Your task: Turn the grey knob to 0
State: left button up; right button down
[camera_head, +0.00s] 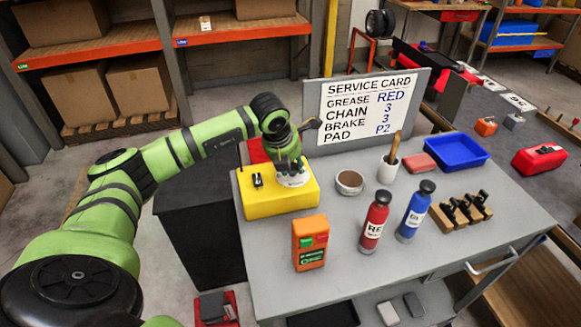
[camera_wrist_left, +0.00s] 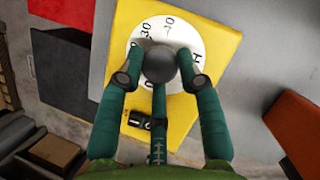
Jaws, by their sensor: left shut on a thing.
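The grey knob (camera_wrist_left: 159,64) sits in the middle of a white dial (camera_wrist_left: 177,27) on a yellow box (camera_wrist_left: 215,45). In the wrist view my left gripper (camera_wrist_left: 160,78) has its fingers closed around the knob from both sides, with a third finger below it. Several dial marks show, among them "30" and "H"; the fingers and knob cover others, and I cannot read the knob's pointer. In the head view the left gripper (camera_head: 288,163) reaches down onto the dial (camera_head: 295,181) on the yellow box (camera_head: 265,207), hiding the knob. My right gripper is not in view.
A small black switch (camera_head: 257,180) is on the same box. An orange device (camera_head: 310,243), red bottle (camera_head: 374,222), blue bottle (camera_head: 415,210) and brown bowl (camera_head: 349,182) stand on the grey table (camera_head: 500,215). A service card (camera_head: 366,105) stands behind.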

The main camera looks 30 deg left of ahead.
pick_arm(q)
jog(key=shift+d+f+n+g+y+b, duration=0.15)
jog(key=shift+n+y+b, duration=0.35)
jog(key=shift+n, duration=0.65)
jog(key=shift+d+n+g+y+b, duration=0.15)
jog(key=shift+n+y+b, duration=0.15)
jog(key=shift+n+b, duration=0.65)
jog(key=shift+a+n, duration=0.1)
jog(key=shift+n, duration=0.2)
jog(key=o, duration=1.2)
jog(key=shift+c, duration=0.2)
jog(key=shift+r, duration=0.25)
jog(key=v, duration=1.1)
jog(key=shift+s+r, duration=0.25)
jog(key=shift+r, duration=0.05)
